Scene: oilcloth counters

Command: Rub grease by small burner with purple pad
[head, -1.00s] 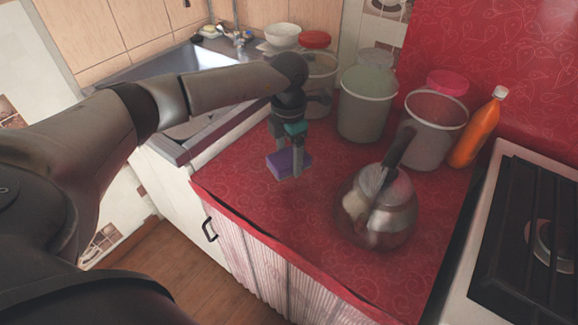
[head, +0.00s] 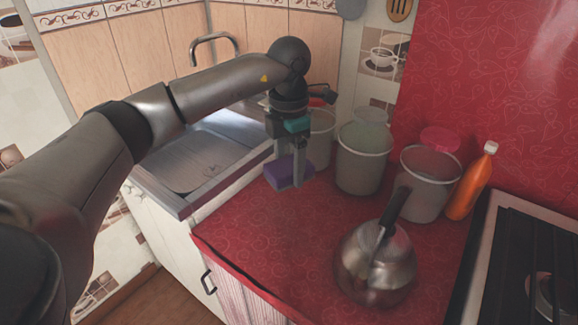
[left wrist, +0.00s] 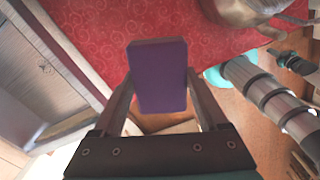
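The purple pad (head: 288,173) is held between the fingers of my left gripper (head: 298,180), in the air over the back left of the red counter by the sink. In the left wrist view the pad (left wrist: 158,76) sits between the two fingertips (left wrist: 160,82). The stove (head: 540,255) is at the right edge of the head view, with a burner (head: 543,290) partly cut off. I see no grease on the part in view. My right gripper is not in view.
A metal kettle (head: 375,262) stands on the red counter (head: 285,240) between pad and stove. Grey bins (head: 363,160) (head: 428,180) and an orange bottle (head: 470,187) line the back. The sink (head: 190,160) is left.

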